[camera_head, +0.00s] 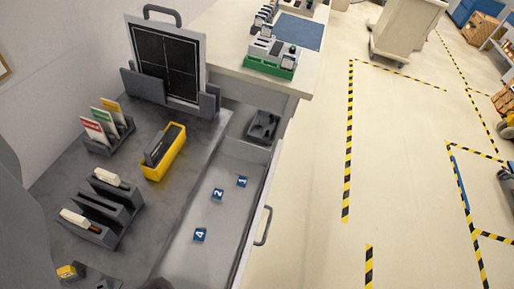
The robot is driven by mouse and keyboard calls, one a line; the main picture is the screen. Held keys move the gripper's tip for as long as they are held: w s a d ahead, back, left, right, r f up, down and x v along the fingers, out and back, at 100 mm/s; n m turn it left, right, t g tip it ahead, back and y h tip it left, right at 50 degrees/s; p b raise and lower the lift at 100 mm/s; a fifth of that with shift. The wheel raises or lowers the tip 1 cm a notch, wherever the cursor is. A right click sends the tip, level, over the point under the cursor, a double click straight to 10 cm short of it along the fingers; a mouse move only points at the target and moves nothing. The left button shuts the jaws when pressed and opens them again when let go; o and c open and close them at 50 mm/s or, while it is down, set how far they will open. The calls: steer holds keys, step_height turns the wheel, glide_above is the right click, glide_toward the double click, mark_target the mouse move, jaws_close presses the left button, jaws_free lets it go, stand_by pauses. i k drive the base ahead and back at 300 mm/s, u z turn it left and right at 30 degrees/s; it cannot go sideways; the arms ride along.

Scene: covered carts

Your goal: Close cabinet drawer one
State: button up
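An open grey drawer (179,260) is pulled out to the right from under a grey worktop (150,200). Inside lie blue cubes marked 1 (242,181), 2 (218,193) and 4 (200,235), and a small dark tray (263,126) at the far end. No label naming the drawer is visible. I cannot make out my gripper's fingers. A dark piece at the bottom edge and a large grey shape at the left edge are unclear.
The worktop holds a yellow bin (164,154), card holders (108,128), dark racks (101,211) and a framed black panel (168,58). A white counter (230,55) adjoins beyond. Pale floor with striped tape (348,150) lies clear right of the drawer. A cart (405,30) stands farther back.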

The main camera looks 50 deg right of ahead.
mark_target(230, 223)
steer(key=k, duration=0.4)
steer(key=z, duration=1.95)
steer(key=k, duration=0.7)
steer(key=u, duration=0.7)
steer(key=i, duration=0.5)
